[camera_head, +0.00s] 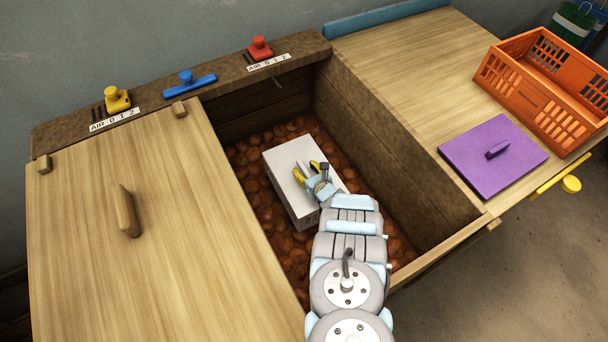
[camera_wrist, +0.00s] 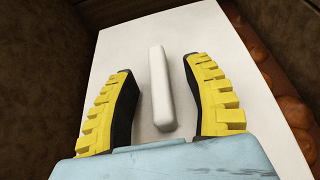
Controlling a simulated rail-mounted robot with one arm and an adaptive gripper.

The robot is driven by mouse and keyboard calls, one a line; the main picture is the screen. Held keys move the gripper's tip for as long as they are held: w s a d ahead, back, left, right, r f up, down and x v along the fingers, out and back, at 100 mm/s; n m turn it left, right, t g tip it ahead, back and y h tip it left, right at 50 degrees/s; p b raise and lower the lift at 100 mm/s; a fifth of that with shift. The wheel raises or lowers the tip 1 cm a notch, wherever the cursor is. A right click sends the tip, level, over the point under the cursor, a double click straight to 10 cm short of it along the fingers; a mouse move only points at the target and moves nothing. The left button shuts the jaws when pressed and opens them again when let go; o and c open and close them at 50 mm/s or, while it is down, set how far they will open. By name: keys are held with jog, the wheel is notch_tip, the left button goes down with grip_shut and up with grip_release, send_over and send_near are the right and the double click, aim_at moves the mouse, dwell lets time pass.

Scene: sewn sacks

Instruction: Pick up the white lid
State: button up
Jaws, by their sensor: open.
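The white lid (camera_head: 285,162) lies on a pale box (camera_head: 305,215) inside the open bin, over a bed of reddish-brown lumps. In the wrist view the lid (camera_wrist: 222,65) fills the middle, with a raised white bar handle (camera_wrist: 159,88) standing on it. My gripper (camera_head: 310,170) is over the lid. In the wrist view its yellow and black fingers (camera_wrist: 160,88) are open, one on each side of the handle, with a gap on both sides. The arm hides the near right part of the box in the head view.
A wooden cover (camera_head: 90,230) with a handle lies at left. A purple lid (camera_head: 475,170) and an orange crate (camera_head: 520,95) sit on the right tabletop. Red, blue and yellow knobs (camera_head: 260,48) line the back ledge.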

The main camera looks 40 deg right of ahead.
aim_at(304, 168)
jog(key=shift+w+f, duration=0.2)
jog(key=shift+w, duration=0.2)
grip_shut()
dwell(0.4)
notch_tip(304, 168, up, 18)
jog(key=p, duration=0.8)
jog(key=shift+p, duration=0.35)
